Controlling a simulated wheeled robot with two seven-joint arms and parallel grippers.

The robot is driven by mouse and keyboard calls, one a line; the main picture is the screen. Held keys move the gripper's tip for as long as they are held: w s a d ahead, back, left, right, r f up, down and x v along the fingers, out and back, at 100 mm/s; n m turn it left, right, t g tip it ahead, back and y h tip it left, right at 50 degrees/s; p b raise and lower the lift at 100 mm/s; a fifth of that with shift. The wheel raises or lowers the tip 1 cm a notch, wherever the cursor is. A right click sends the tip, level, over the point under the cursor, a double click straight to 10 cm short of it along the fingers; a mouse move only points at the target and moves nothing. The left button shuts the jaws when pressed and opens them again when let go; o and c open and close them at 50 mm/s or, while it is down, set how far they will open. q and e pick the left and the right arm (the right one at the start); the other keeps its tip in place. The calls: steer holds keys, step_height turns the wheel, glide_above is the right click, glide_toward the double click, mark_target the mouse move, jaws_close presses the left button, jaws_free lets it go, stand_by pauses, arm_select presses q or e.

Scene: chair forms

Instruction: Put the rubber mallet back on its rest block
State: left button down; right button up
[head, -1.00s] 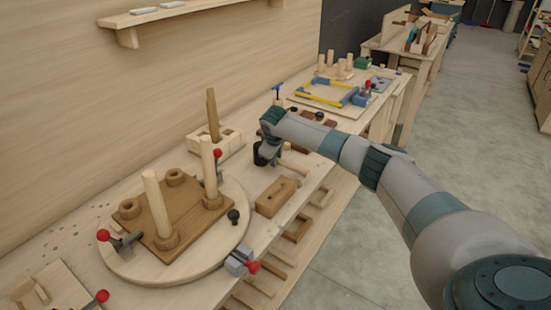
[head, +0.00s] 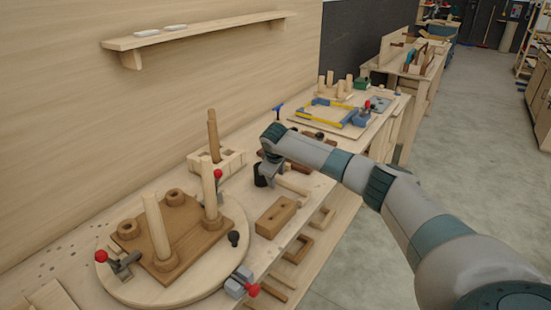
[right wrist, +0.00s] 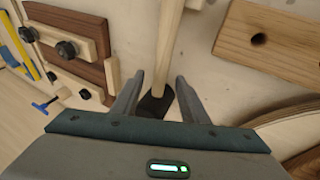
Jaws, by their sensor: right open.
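The rubber mallet has a black head (head: 261,181) and a pale wooden handle (head: 294,185), and lies on the bench. In the right wrist view its handle (right wrist: 167,50) runs away from me, and its dark head (right wrist: 156,103) shows between and below the fingers. My right gripper (right wrist: 160,77) is open, with one finger on each side of the mallet near where head and handle meet. In the head view my right gripper (head: 270,173) is over the mallet head, partly hiding it. I cannot tell for certain which block is the rest block. My left gripper is not in view.
A brown block with a recess (head: 277,216) lies beside the mallet and shows in the right wrist view (right wrist: 272,42). A round board (head: 215,275) with pegs and red-knobbed clamps stands nearer. A notched pale block (head: 232,161) holds an upright stick. A brown clamped board (right wrist: 68,38) lies left.

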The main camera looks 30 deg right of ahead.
steer(key=b+v, duration=0.3)
steer(key=v, duration=1.2)
steer(key=shift+s+r, duration=0.2)
steer(key=shift+r, duration=0.15)
steer(key=shift+a, duration=0.1)
